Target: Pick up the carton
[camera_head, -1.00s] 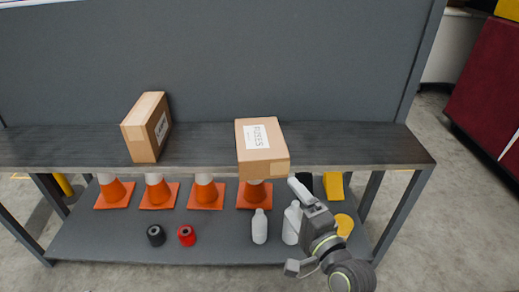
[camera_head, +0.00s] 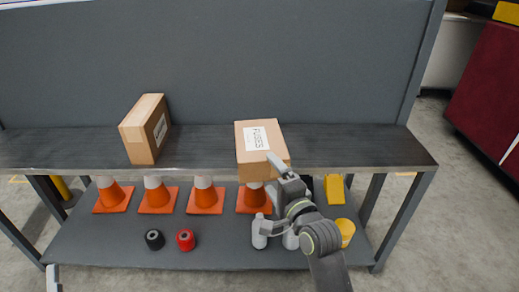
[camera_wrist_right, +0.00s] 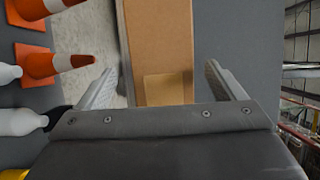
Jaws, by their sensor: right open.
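A tan carton with a white label reading FUSES (camera_head: 262,148) sits on the upper shelf, right of centre, at the front edge. A second, upright tan carton (camera_head: 142,136) stands on the shelf to the left. My right gripper (camera_head: 265,197) is open and empty in front of the labelled carton, its upper finger overlapping the carton's lower right corner in the picture. In the right wrist view, the carton (camera_wrist_right: 163,45) lies ahead between the two spread fingers of the gripper (camera_wrist_right: 160,85). A small grey tip of my left gripper (camera_head: 53,278) shows at the bottom left.
The dark upper shelf (camera_head: 205,140) is clear between the cartons, with a grey back panel (camera_head: 220,60) behind. The lower shelf holds several orange cones (camera_head: 205,198), white bottles (camera_head: 259,230), a black roll (camera_head: 154,239) and a red roll (camera_head: 185,240).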

